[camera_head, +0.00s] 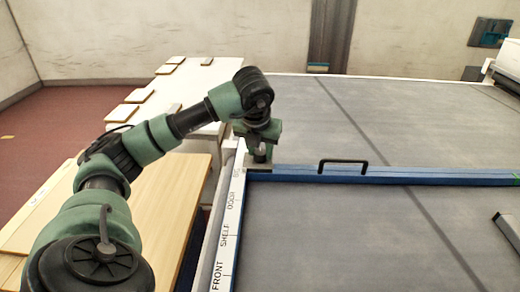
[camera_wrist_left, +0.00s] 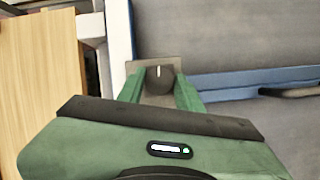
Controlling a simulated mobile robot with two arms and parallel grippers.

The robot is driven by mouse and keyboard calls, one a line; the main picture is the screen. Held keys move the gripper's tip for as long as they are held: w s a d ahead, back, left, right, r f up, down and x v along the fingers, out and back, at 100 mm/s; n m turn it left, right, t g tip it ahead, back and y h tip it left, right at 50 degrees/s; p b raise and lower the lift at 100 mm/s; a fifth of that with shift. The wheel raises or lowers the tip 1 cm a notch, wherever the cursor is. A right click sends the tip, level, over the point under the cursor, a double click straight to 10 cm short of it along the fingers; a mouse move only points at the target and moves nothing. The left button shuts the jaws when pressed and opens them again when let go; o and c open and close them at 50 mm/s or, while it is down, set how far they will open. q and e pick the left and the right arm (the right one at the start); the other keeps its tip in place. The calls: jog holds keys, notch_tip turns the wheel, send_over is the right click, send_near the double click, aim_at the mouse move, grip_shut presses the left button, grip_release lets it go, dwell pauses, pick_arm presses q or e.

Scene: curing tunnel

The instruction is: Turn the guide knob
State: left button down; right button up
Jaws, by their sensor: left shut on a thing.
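The guide knob (camera_wrist_left: 160,78) is a small dark knob with a white pointer line, on a grey-beige plate (camera_wrist_left: 143,65) in the left wrist view. The white line points toward the top of that picture. My left gripper (camera_wrist_left: 160,85) is shut on the knob, with one green finger on each side of it. In the head view my left gripper (camera_head: 260,155) reaches down at the corner where the white rail meets the blue bar, and it mostly hides the knob there. My right gripper is not in view.
A blue bar (camera_head: 420,175) with a black handle (camera_head: 343,162) runs right from the corner. A white rail (camera_head: 226,240) lettered "FRONT SHELF DOOR" runs toward me. Wooden boards (camera_head: 165,200) and a white table (camera_head: 190,85) stand left.

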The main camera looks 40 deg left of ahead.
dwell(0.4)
pick_arm(q)
jog(key=c, duration=0.9)
grip_release()
jog(key=shift+c, duration=0.2)
jog(key=shift+r, duration=0.1)
jog(key=v, duration=0.7)
jog(key=shift+r, duration=0.3)
jog(key=shift+s+d+f, duration=0.1)
jog(key=shift+s, duration=0.05)
